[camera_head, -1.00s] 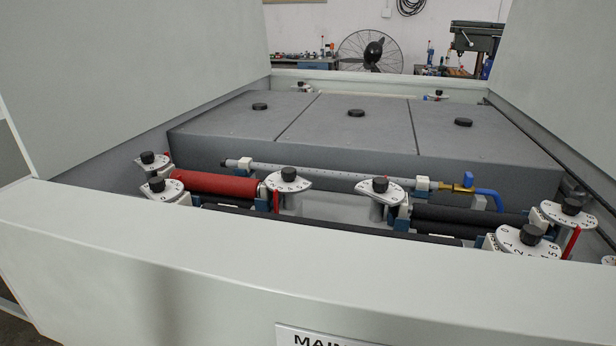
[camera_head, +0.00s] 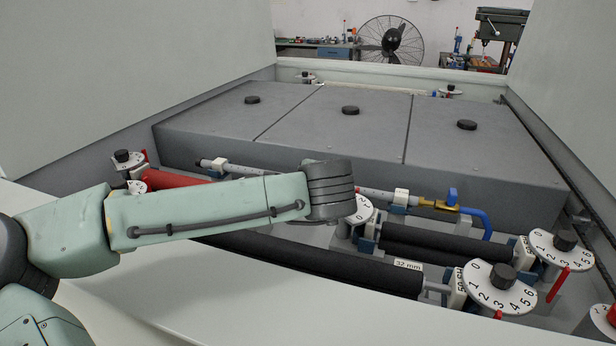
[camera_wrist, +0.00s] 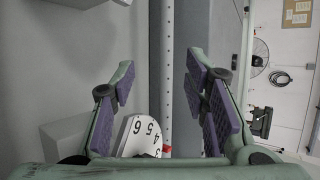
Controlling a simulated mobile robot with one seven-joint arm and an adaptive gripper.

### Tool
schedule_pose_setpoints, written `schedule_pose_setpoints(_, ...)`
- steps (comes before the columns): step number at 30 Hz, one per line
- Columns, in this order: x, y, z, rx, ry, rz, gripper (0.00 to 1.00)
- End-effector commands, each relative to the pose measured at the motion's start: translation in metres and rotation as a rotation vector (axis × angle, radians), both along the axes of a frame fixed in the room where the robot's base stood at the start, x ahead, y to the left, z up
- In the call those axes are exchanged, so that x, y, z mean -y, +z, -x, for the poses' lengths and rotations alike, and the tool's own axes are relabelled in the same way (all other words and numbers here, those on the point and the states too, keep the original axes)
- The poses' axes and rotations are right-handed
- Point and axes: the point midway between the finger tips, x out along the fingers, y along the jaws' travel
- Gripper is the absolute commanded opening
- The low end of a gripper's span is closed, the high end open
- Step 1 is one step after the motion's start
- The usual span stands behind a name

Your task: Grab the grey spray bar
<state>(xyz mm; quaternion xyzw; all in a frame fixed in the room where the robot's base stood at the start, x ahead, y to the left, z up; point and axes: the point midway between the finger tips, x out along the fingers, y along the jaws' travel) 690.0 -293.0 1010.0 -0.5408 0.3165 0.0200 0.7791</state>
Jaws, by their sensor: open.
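The grey spray bar (camera_head: 376,194) lies along the front of the dark grey covers in the head view. My arm hides its middle part. Its left end shows beyond the arm, and its right end meets a brass valve (camera_head: 436,203) with a blue handle and blue hose. In the wrist view the bar (camera_wrist: 167,65) is a pale strip with small holes, running up the picture between the fingers. My gripper (camera_wrist: 160,72) is open, with one purple-padded finger on each side of the bar, apart from it. How far along the approach direction the bar lies is unclear. The head view hides the gripper.
A white numbered dial (camera_wrist: 139,136) with a red pointer sits low between the fingers in the wrist view. Black rollers (camera_head: 310,262), a red roller (camera_head: 175,180) and dials (camera_head: 500,285) crowd the trough. White clips (camera_head: 401,197) hold the bar. Flat grey covers (camera_head: 350,135) lie behind.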

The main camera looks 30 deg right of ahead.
Motion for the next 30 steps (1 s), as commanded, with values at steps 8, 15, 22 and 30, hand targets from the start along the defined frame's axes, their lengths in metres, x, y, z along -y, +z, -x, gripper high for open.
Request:
schedule_pose_setpoints(8,0.013,-0.019,-0.033,-0.002,0.000,0.001,0.41)
schedule_pose_setpoints(15,0.020,-0.023,-0.053,0.000,-0.001,0.001,0.41)
schedule_pose_setpoints(22,0.030,-0.038,-0.080,0.000,-0.001,0.002,0.41)
schedule_pose_setpoints(30,0.031,-0.042,-0.084,0.001,-0.002,0.003,0.41)
